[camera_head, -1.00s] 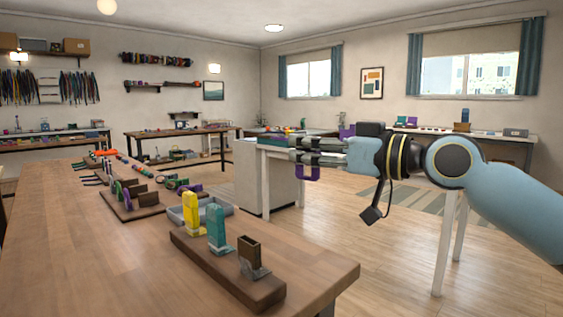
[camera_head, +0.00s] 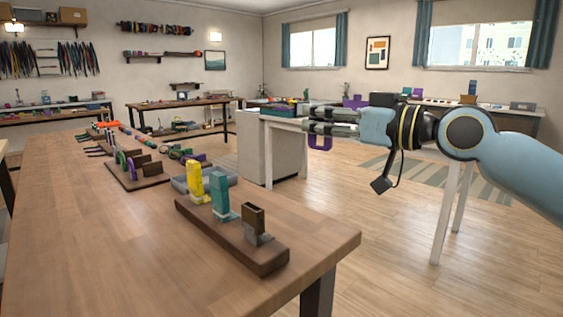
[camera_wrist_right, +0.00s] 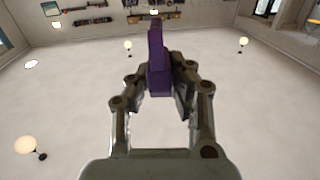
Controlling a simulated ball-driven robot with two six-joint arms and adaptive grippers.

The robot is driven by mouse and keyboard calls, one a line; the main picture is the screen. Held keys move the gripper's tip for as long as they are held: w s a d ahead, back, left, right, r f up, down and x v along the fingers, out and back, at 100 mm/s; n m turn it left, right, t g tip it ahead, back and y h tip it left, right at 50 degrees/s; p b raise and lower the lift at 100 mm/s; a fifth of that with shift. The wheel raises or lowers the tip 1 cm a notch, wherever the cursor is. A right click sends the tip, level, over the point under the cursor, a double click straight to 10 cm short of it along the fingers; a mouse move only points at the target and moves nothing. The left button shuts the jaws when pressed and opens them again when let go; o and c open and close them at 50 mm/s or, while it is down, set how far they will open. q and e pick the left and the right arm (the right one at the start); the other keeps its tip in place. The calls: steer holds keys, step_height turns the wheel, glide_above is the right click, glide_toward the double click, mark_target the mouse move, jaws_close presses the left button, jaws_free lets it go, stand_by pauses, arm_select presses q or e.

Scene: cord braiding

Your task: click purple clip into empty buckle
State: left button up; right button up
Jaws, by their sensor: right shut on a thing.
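The purple clip (camera_head: 320,143) hangs below the fingertips of my right gripper (camera_head: 318,122) in the head view. In the right wrist view the purple clip (camera_wrist_right: 157,65) stands between the fingers of the right gripper (camera_wrist_right: 160,85), which are shut on it. The empty buckle (camera_head: 253,218) is a brown, open-topped holder at the near right end of a dark wooden block (camera_head: 220,236). A teal clip (camera_head: 223,190) and a yellow clip (camera_head: 195,180) stand upright beside it. The gripper is higher in the picture than the buckle, to its right and apart from it. My left gripper is out of view.
The wooden table (camera_head: 110,240) carries a grey tray (camera_head: 180,185) behind the block and a smaller stand (camera_head: 135,175) with discs. Its near left surface is clear. A pale cabinet (camera_head: 260,150) stands behind, and open floor lies at the right.

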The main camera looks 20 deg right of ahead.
steer(key=w+a+f+m+t+h+p, duration=0.1)
steer(key=w+a+f+m+h+p, duration=0.15)
steer(key=a, duration=0.95)
arm_select(q)
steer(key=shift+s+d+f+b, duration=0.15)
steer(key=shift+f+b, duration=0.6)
steer(key=shift+b, duration=0.65)
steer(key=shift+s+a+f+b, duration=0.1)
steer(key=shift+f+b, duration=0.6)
steer(key=shift+b, duration=0.7)
arm_select(e)
steer(key=shift+n, duration=0.35)
steer(key=shift+d+f, duration=0.15)
steer(key=shift+f, duration=3.4)
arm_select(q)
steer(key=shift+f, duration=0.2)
arm_select(e)
steer(key=shift+s+f, duration=0.1)
steer(key=shift+f, duration=0.2)
steer(key=o, duration=0.8)
steer(key=shift+o, duration=0.6)
steer(key=shift+o, duration=1.2)
